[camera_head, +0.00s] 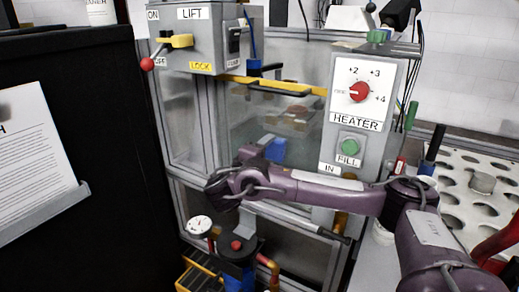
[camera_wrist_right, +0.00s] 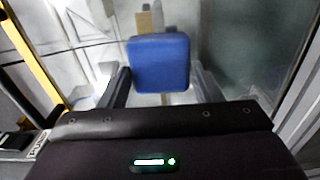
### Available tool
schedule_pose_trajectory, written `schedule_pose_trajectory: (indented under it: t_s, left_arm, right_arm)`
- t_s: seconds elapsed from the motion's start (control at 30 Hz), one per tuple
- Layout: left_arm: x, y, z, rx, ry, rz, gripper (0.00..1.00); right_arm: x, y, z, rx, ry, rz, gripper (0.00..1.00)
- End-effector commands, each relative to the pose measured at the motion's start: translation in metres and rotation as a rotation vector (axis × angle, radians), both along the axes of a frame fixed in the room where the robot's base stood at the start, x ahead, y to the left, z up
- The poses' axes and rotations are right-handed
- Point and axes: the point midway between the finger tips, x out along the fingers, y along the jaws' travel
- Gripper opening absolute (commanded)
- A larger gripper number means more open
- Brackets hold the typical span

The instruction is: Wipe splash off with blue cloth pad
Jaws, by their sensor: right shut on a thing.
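The blue cloth pad (camera_wrist_right: 158,65) is between the fingers of my right gripper (camera_wrist_right: 162,88), which is shut on it. In the head view the blue pad (camera_head: 276,151) shows just beyond my purple right wrist, in front of the machine's clear panel (camera_head: 250,118). My right gripper (camera_head: 260,156) is mostly hidden behind the wrist there. I cannot make out a clear splash mark; the panel looks hazy, with a faint reddish patch behind it. I cannot tell whether the pad touches the panel. My left gripper is out of view.
A lift box (camera_head: 190,38) with a red-knobbed lever is at upper left. A heater panel (camera_head: 360,105) with a red dial and green button stands right of the clear panel. A gauge (camera_head: 199,225) and pipes are below. A holed tray (camera_head: 470,190) is at right.

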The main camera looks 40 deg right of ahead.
Motion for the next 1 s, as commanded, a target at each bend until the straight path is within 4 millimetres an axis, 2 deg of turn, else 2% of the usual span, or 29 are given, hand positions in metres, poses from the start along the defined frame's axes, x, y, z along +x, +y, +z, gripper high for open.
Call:
schedule_pose_trajectory:
  t_s: [0.03,0.23,0.5,0.83,1.0]
  left_arm:
    - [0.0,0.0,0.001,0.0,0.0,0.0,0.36]
    - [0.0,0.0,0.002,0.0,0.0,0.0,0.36]
    - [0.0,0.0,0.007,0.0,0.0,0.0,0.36]
    - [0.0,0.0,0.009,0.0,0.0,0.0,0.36]
    - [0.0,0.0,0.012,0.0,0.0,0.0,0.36]
  right_arm:
    - [-0.007,-0.003,0.003,-0.031,0.03,-0.023,0.4]
    - [-0.012,-0.005,0.004,-0.032,0.03,-0.023,0.4]
    - [-0.035,-0.013,0.004,-0.031,0.03,-0.022,0.4]
    - [-0.048,-0.017,0.003,-0.032,0.03,-0.023,0.4]
    - [-0.062,-0.022,0.004,-0.032,0.03,-0.023,0.4]
